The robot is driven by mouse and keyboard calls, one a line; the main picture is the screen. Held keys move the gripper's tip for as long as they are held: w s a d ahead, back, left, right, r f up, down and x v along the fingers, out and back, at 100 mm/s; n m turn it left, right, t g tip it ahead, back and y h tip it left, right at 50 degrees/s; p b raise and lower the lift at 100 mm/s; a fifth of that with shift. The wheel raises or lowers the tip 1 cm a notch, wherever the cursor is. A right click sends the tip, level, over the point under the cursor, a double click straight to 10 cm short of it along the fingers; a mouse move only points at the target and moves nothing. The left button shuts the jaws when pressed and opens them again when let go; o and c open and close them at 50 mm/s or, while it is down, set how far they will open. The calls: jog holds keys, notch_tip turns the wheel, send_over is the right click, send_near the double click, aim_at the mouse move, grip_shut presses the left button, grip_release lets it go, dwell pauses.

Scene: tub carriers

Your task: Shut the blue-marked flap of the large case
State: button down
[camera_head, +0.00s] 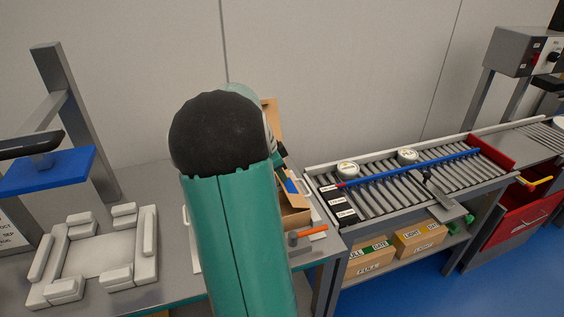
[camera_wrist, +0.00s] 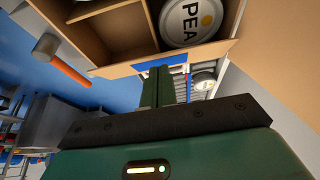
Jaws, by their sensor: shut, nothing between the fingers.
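The large case (camera_head: 293,217) is a cardboard box on the bench, mostly hidden behind my arm in the head view. A flap with a blue mark (camera_head: 291,186) shows at its right side and stands open. A tan flap (camera_head: 270,118) stands up at the back. In the wrist view the case (camera_wrist: 125,68) fills the top, with dividers and a white tub (camera_wrist: 190,20) labelled PEA inside. My gripper (camera_wrist: 165,72) is shut and empty, its fingertips close to the case's edge. A blue patch shows just by the tips; contact cannot be told.
An orange-handled tool (camera_head: 308,232) lies right of the case. A roller conveyor (camera_head: 420,180) with white tubs and a blue bar stands to the right. A pale fixture (camera_head: 100,255) and a grey stand (camera_head: 75,130) with a blue plate are on the left.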

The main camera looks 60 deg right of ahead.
jog(key=shift+w+f, duration=0.1)
jog(key=shift+f, duration=0.3)
jog(key=shift+a, duration=0.1)
jog(key=shift+w+a+f+g+h, duration=0.25)
jog(key=shift+f+g+h, duration=0.2)
jog(key=shift+g+h, duration=0.1)
jog(key=shift+w+a+f+g+h, duration=0.2)
jog(key=shift+w+f+g+h, duration=0.05)
jog(key=shift+f+g+h, duration=0.25)
jog(key=shift+w+a+f, duration=0.1)
jog(key=shift+a+f, duration=0.05)
jog(key=shift+f, duration=0.3)
jog(key=shift+r, duration=0.1)
